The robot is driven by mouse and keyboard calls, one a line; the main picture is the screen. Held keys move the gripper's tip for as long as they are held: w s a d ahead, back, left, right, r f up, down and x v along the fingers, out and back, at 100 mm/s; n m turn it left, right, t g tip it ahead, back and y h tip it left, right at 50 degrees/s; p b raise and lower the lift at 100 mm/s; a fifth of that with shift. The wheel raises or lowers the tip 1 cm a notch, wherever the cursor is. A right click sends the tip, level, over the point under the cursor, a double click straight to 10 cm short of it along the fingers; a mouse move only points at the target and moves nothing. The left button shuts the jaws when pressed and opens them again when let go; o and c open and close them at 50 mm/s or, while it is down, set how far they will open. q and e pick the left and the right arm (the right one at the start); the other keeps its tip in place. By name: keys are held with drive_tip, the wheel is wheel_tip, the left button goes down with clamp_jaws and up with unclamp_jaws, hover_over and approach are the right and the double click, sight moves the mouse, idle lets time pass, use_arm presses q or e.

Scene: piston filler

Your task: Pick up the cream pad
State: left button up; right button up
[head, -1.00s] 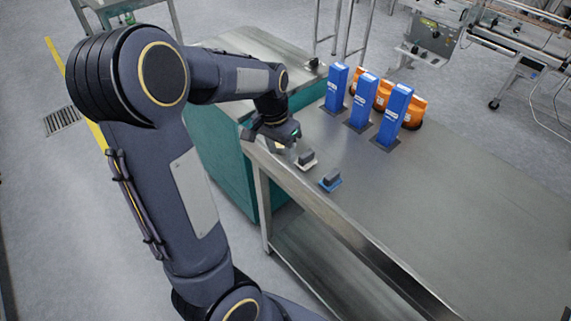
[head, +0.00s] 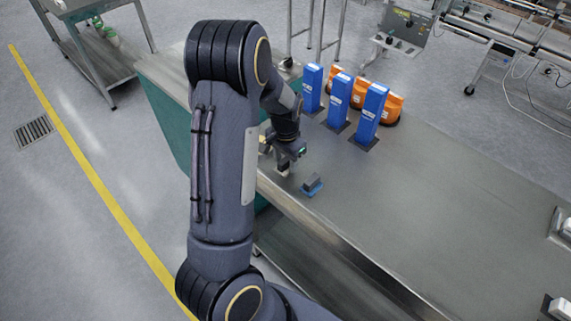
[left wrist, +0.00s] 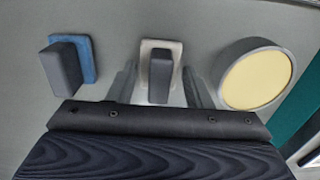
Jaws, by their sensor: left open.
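The cream pad (left wrist: 176,47) has a dark upright block handle and lies on the steel table. In the left wrist view it sits between the fingers of my open left gripper (left wrist: 160,85), one finger on each side of the handle, with gaps showing. In the head view my left gripper (head: 287,154) is over the cream pad (head: 284,171) and partly hides it. A blue pad (head: 313,189) with a similar dark handle lies beside it, also in the left wrist view (left wrist: 87,60). My right gripper is not in view.
A round grey dish with a cream face (left wrist: 258,77) lies on the other side of the cream pad. Three blue upright boxes (head: 338,98) stand farther back, with orange containers (head: 390,107) behind. The table (head: 430,200) is clear to the right.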

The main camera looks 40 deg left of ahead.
sight(286, 159)
use_arm(q)
drive_tip(key=c, duration=0.6)
drive_tip(key=shift+r, duration=0.55)
wheel_tip(286, 159, up, 2)
drive_tip(key=shift+w+r, duration=0.1)
drive_tip(key=shift+r, duration=0.1)
drive_tip(key=w+d+r, duration=0.2)
drive_tip(key=w+r, duration=0.1)
drive_tip(key=w+d+r+b, duration=0.1)
drive_tip(key=w+d+r, duration=0.2)
drive_tip(key=w, duration=0.1)
drive_tip(key=w+d+r+b, duration=0.1)
drive_tip(key=w+d+r, duration=0.2)
drive_tip(key=w, duration=0.1)
drive_tip(key=shift+d+r, duration=0.2)
drive_tip(key=shift+r, duration=0.05)
